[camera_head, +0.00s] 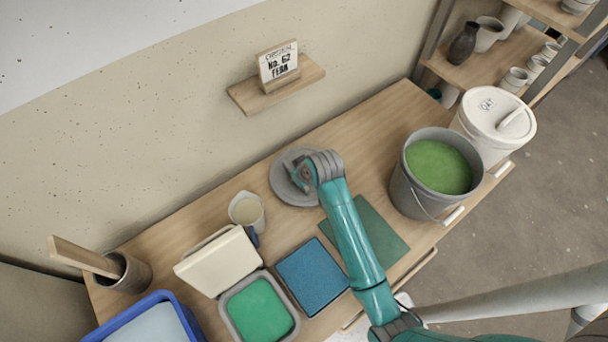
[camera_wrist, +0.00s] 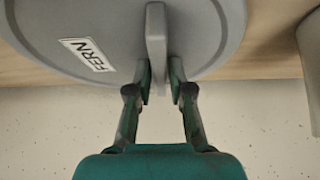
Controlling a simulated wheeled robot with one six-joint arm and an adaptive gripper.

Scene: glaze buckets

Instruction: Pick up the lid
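The lid (camera_head: 283,188) is a grey round disc lying on the wooden bench near the wall in the head view. In the wrist view the lid (camera_wrist: 100,22) carries a white label reading FERN and an upright grey fin handle (camera_wrist: 156,40). My gripper (camera_head: 301,178) is over the lid, partly hiding it. In the wrist view my gripper's fingertips (camera_wrist: 160,75) stand one on each side of the handle's near end. The left finger looks close to or against the handle; a narrow gap shows at the right finger.
A grey bucket of green glaze (camera_head: 408,190) and a white lidded bucket (camera_head: 480,135) stand to the right. A beige cup (camera_head: 247,210), a cream box (camera_head: 215,262) and a green-filled tray (camera_head: 230,310) stand left. A shelf with a sign (camera_head: 278,65) reading No. 62 Fern is above.

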